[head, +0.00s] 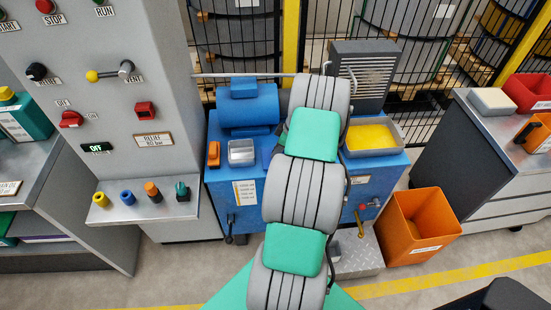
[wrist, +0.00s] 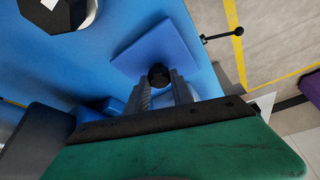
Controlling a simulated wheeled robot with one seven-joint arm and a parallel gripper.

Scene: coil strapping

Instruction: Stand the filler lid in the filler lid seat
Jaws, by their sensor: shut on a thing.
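In the wrist view my gripper (wrist: 160,92) has its two dark fingers closed on a small round black piece, which I take for the filler lid (wrist: 159,75). Behind the lid is a square, darker blue block (wrist: 157,54) on a blue surface. I cannot tell whether the lid touches it, or whether it is the filler lid seat. A black many-sided piece with a pale middle (wrist: 60,14) shows at the upper left. In the head view my arm hides the gripper and the lid.
The blue power unit (head: 228,185) carries a blue motor (head: 250,108), an orange piece (head: 214,154), a silver box (head: 242,152) and a yellow-filled tray (head: 372,135). A control cabinet (head: 150,60) stands left. An orange bin (head: 418,225) is on the floor right.

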